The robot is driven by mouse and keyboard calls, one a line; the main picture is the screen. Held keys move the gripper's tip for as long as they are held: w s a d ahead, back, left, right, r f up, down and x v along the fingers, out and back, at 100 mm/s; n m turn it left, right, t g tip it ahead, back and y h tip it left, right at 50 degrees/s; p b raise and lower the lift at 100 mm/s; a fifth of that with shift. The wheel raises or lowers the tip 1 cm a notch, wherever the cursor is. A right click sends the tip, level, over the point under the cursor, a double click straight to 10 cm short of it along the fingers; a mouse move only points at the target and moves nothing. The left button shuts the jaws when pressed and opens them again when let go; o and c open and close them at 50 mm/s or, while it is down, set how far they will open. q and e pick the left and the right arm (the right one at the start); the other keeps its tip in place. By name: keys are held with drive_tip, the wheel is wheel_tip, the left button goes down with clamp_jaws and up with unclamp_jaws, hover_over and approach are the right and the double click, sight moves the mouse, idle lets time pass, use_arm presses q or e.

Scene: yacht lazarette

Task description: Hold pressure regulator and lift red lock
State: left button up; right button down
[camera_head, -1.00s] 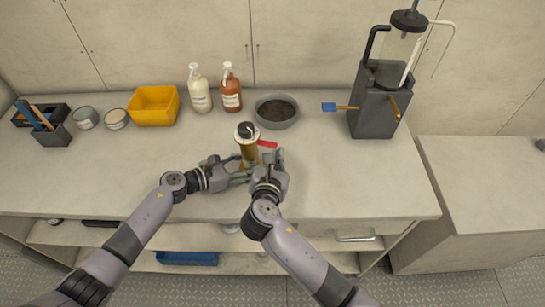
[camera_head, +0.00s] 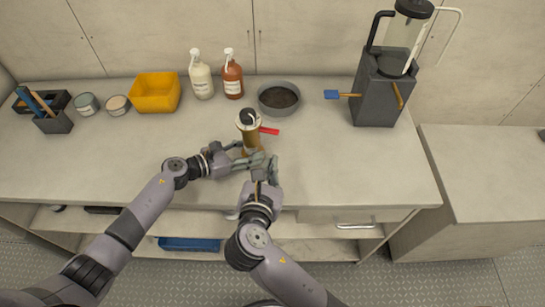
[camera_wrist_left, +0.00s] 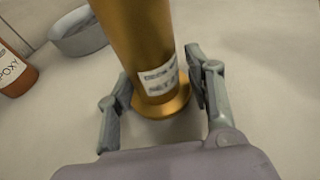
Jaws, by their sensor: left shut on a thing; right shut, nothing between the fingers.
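The pressure regulator is an upright brass cylinder with a dark knob on top (camera_head: 250,134), standing on the worktop. Its red lock (camera_head: 269,131) sticks out to the right near its top. In the left wrist view the brass body (camera_wrist_left: 146,45) with a white label stands between my left fingers. My left gripper (camera_head: 250,162) is shut on the regulator's lower body. My right gripper (camera_head: 267,168) is shut and empty, in front of the regulator and below the red lock, apart from it. The regulator's lower part is partly hidden by my fingers in the head view.
Behind stand a grey bowl (camera_head: 279,101), an orange-brown pump bottle (camera_head: 232,82), a white bottle (camera_head: 201,82) and a yellow bin (camera_head: 154,94). A dark grey device with a blue-ended lever (camera_head: 378,93) stands right. The worktop right of the regulator is clear.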

use_arm(q)
drive_tip(key=shift+s+f, duration=0.1)
drive_tip(key=shift+f, duration=0.2)
drive_tip(key=o, duration=1.1)
drive_tip(key=shift+o, duration=2)
drive_tip(key=shift+r, duration=0.2)
